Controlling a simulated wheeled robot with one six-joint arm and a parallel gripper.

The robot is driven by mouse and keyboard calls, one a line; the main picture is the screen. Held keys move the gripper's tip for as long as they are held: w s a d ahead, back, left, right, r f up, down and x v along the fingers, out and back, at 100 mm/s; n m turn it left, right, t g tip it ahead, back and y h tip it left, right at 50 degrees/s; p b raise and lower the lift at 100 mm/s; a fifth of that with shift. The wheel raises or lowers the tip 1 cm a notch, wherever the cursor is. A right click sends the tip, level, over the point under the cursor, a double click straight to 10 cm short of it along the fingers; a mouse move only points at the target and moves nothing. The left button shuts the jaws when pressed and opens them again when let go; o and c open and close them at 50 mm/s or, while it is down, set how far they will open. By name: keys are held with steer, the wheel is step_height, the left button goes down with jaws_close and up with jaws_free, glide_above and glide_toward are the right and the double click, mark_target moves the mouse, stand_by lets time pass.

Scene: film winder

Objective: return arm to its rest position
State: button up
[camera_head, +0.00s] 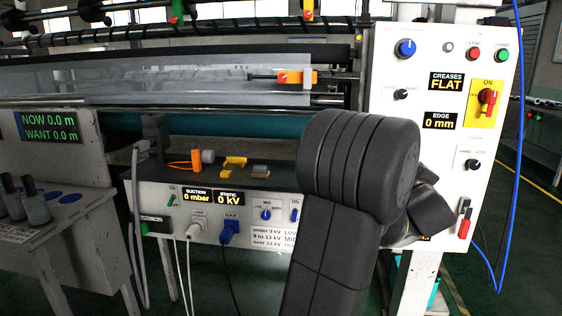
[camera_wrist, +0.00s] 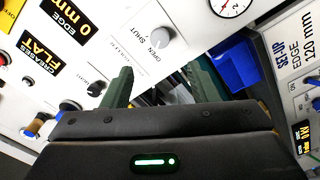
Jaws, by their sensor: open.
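My arm (camera_head: 345,190) rises through the middle right of the head view, bent at a thick dark joint in front of the white control panel (camera_head: 436,140). My gripper is mostly hidden behind that joint in the head view. In the wrist view my gripper (camera_wrist: 162,88) shows two dark green fingers spread apart with nothing between them. The fingers point toward a white panel face with a grey OPEN/SHUT knob (camera_wrist: 161,37) just beyond them. I cannot tell the exact gap to the panel.
A film web (camera_head: 180,80) on rollers runs across the back. A low cabinet (camera_head: 240,205) with a tool shelf, plugs and cables stands left of my arm. A blue cable (camera_head: 517,130) hangs at the right. A blue bin (camera_wrist: 232,65) shows in the wrist view.

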steer(key=x, duration=1.3)
steer(key=shift+a, duration=0.1)
steer(key=v, duration=1.4)
steer(key=x, duration=1.4)
steer(key=s+m+p, duration=0.1)
steer(key=m+p, duration=0.2)
steer(key=m, duration=0.1)
steer(key=s+m+p, duration=0.2)
steer(key=m+p, duration=0.2)
steer(key=s+a+m+p, duration=0.1)
steer(key=m+p, duration=0.2)
steer(key=m, duration=0.1)
steer(key=shift+s, duration=0.35)
steer(key=shift+a+r, duration=0.1)
